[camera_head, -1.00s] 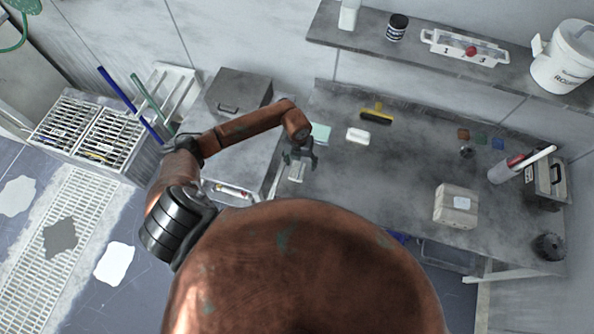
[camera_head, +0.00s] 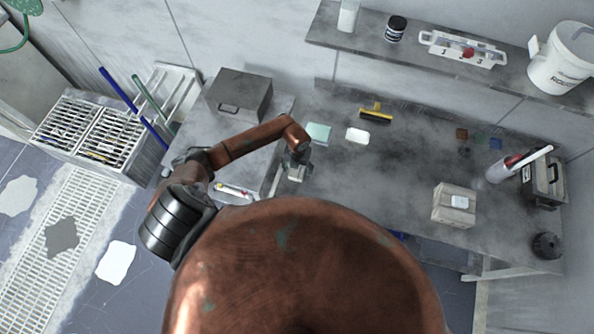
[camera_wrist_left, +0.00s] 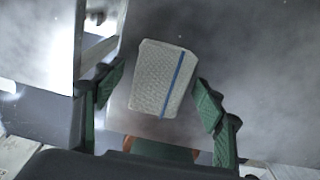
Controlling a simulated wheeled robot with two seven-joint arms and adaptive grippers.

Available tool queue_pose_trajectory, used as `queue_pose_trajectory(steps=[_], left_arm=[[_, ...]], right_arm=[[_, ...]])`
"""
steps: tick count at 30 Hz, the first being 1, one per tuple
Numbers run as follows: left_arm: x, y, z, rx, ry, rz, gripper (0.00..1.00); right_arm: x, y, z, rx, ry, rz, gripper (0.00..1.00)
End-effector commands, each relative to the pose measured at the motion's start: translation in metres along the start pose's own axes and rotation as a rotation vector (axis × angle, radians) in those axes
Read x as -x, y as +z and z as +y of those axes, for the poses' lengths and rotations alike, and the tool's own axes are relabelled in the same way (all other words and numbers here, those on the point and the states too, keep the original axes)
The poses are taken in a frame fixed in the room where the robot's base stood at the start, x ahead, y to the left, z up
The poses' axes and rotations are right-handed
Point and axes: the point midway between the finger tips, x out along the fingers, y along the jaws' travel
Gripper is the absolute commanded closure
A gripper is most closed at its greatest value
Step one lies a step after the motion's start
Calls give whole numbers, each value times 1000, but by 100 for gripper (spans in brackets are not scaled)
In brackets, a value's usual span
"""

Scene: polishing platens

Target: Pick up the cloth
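A whitish textured cloth with a blue stripe (camera_wrist_left: 160,78) lies on the grey table, between the fingers in the left wrist view. In the head view this cloth (camera_head: 296,174) is small and partly covered by my left gripper (camera_head: 298,160). In the left wrist view my left gripper (camera_wrist_left: 160,86) is open, with a green-padded finger on each side of the cloth. The fingers look apart from the cloth; their height above it is hard to tell. My right gripper is not in view.
A pale teal flat piece (camera_head: 319,133), a white block (camera_head: 357,136) and a yellow-black brush (camera_head: 376,115) lie beyond the gripper. A beige box (camera_head: 454,205) stands to the right. A grey case (camera_head: 240,93) is at the back left. The middle of the table (camera_head: 390,170) is clear.

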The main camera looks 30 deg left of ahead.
Motion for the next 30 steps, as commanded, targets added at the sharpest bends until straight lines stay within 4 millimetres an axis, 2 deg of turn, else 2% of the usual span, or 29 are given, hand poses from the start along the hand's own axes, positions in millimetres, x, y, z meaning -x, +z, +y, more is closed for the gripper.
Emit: queue_pose_trajectory(steps=[2, 18, 30], left_arm=[[0, 0, 0, 0, 0, 0, 42], [0, 0, 0, 0, 0, 0, 79], [7, 1, 0, 0, 0, -1, 80]], right_arm=[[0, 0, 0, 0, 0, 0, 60], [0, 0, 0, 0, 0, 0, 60], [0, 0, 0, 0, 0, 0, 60]])
